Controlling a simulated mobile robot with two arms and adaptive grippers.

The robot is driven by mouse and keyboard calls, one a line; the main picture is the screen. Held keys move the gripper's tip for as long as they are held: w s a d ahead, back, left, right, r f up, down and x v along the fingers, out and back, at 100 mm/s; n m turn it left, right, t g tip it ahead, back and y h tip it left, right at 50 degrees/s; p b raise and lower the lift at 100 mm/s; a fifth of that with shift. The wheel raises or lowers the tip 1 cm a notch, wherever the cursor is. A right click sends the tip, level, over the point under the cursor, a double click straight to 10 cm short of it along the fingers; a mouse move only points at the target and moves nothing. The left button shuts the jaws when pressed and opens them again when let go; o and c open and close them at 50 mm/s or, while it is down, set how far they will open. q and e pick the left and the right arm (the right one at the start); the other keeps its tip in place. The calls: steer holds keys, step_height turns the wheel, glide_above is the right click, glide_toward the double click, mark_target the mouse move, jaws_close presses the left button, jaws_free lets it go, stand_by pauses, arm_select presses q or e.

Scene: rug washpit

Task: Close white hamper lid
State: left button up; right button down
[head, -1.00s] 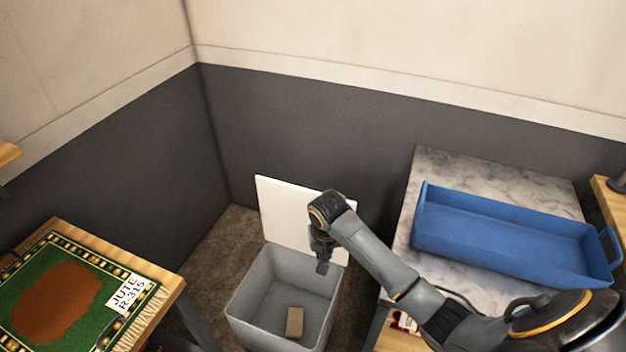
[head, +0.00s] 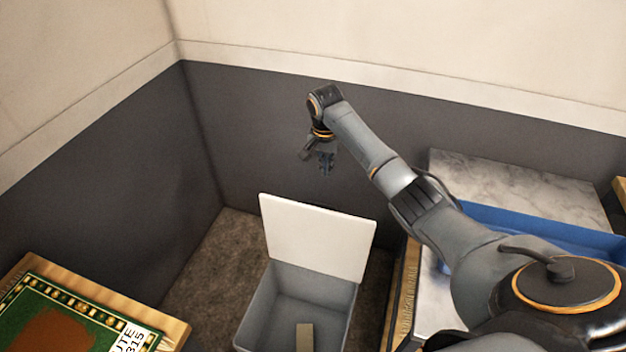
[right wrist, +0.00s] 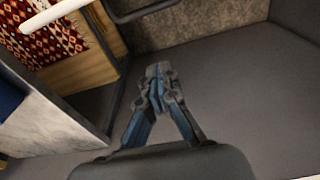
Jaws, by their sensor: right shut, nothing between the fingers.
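The white hamper lid (head: 317,240) stands open, upright at the back of the hamper (head: 262,306) in the head view. The hamper is a light grey bin with its inside in plain sight, and a small tan block (head: 304,336) lies at its bottom. My right gripper (head: 326,172) is raised above and behind the lid's top edge, apart from it, fingers pointing down. In the right wrist view its fingertips (right wrist: 158,70) are together with nothing between them. My left gripper is not in view.
A wooden table with a green-bordered rug (head: 72,318) stands at the left. A marble-topped table (head: 520,185) with a blue tray (head: 550,228) stands at the right, partly behind my arm. Dark walls meet behind the hamper. A red patterned rug (right wrist: 55,42) shows in the wrist view.

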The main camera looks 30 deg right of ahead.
step_height(320, 180, down, 8)
steer(key=s+a+p, duration=0.2)
steer(key=shift+s+f+p, duration=0.15)
steer(key=shift+s+p, duration=0.2)
stand_by(0.3)
